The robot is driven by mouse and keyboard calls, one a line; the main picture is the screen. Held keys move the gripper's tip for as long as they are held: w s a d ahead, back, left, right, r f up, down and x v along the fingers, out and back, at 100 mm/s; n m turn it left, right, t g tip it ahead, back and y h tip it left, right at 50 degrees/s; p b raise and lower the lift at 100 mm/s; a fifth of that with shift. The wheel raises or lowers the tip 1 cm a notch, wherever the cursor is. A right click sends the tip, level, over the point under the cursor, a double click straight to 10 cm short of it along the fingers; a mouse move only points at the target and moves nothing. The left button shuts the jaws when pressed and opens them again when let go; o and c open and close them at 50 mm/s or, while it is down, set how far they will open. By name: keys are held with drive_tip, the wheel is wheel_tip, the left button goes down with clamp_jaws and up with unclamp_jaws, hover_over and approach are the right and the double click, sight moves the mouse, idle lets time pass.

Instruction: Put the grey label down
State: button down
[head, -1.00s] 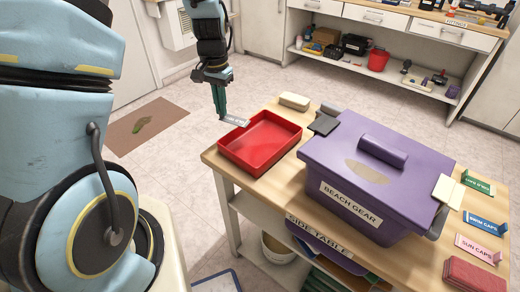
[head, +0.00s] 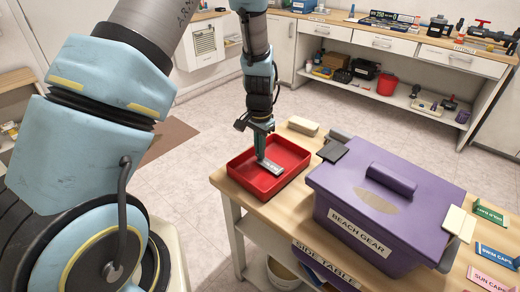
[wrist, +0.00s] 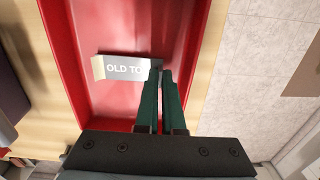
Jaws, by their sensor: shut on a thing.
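The grey label (head: 271,167) is held between the fingertips of my gripper (head: 260,155), over the inside of the red tray (head: 238,179). I cannot tell whether the label touches the tray floor.
The tray stands at the left end of a wooden side table (head: 283,205). A purple bin (head: 340,190) marked "BEACH GEAR" stands to its right. A beige block (head: 303,126) and a dark grey pad (head: 332,151) lie behind. Small coloured labels stand at the far right.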

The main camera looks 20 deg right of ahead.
drive_tip(key=shift+f, duration=0.3)
drive_tip(key=shift+f, duration=0.15)
drive_tip(key=c, duration=1)
unclamp_jaws()
drive_tip(key=shift+c, duration=0.2)
wheel_tip(320, 180, up, 12)
drive_tip(key=b, duration=0.3)
drive_tip(key=s+a+r+n, duration=0.1)
drive_tip(key=a+n, duration=0.3)
drive_tip(key=a, duration=0.5)
drive_tip(key=s+a+r+n+t, duration=0.1)
drive_tip(key=s+a+n, duration=0.2)
drive_tip(key=a, duration=0.7)
drive_tip(key=s+a+r+n, duration=0.1)
drive_tip(key=a+n, duration=0.3)
drive_tip(key=a, duration=0.6)
drive_tip(key=shift+s+a+r+n+t, duration=0.2)
drive_tip(key=shift+s+r+n+t, duration=0.1)
drive_tip(key=shift+s+n, duration=0.1)
